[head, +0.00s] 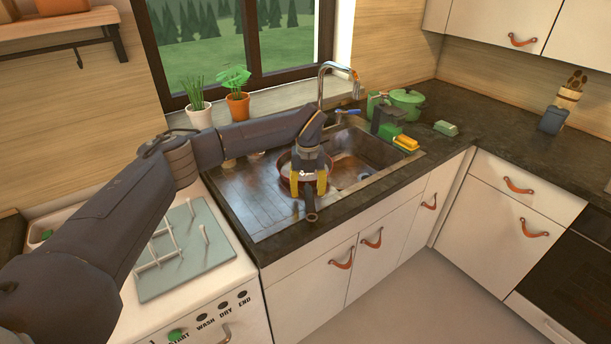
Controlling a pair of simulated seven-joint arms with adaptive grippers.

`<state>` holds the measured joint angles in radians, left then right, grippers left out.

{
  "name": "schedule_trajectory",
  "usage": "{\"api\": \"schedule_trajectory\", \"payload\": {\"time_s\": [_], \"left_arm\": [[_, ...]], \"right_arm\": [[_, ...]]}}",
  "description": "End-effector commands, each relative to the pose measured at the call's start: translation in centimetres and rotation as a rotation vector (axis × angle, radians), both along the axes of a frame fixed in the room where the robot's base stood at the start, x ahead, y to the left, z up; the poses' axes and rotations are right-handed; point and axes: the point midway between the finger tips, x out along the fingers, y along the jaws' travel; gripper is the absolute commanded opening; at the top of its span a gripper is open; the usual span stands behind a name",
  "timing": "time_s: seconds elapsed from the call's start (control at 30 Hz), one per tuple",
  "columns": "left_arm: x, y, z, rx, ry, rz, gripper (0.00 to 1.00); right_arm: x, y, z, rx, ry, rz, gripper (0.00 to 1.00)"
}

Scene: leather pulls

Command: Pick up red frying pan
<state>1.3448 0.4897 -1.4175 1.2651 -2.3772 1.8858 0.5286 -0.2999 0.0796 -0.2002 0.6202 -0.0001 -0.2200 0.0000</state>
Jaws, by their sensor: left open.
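The red frying pan (285,180) lies at the left side of the sink, partly hidden behind my left gripper. Its dark handle (310,208) points toward the counter's front edge. My left gripper (309,190) is over the handle, with its yellow-tipped fingers open, one on each side of it. I cannot tell whether the fingers touch the handle. My right gripper is not in view.
The metal sink (375,150) has a tall faucet (323,85) behind it. A yellow sponge (406,143), a green sponge (446,128) and a green pot (407,103) stand to the right. A dish rack (180,245) sits at the lower left. Potted plants line the sill.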

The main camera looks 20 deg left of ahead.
Motion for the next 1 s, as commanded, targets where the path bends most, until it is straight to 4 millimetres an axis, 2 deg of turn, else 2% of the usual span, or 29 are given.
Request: {"api": "schedule_trajectory", "payload": {"time_s": [0.03,0.4,0.5,1.0], "left_arm": [[-0.01,-0.01,0.01,0.000,0.000,0.000,0.52],[-0.02,-0.01,0.03,0.000,0.000,0.000,0.09],[-0.02,-0.02,0.03,0.000,0.000,0.000,0.00],[0.02,0.01,0.03,0.000,-0.001,-0.001,0.00]], "right_arm": [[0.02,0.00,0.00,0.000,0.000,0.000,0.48],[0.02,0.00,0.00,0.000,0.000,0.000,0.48],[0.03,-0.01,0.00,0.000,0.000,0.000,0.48],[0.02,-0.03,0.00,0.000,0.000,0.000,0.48]]}}
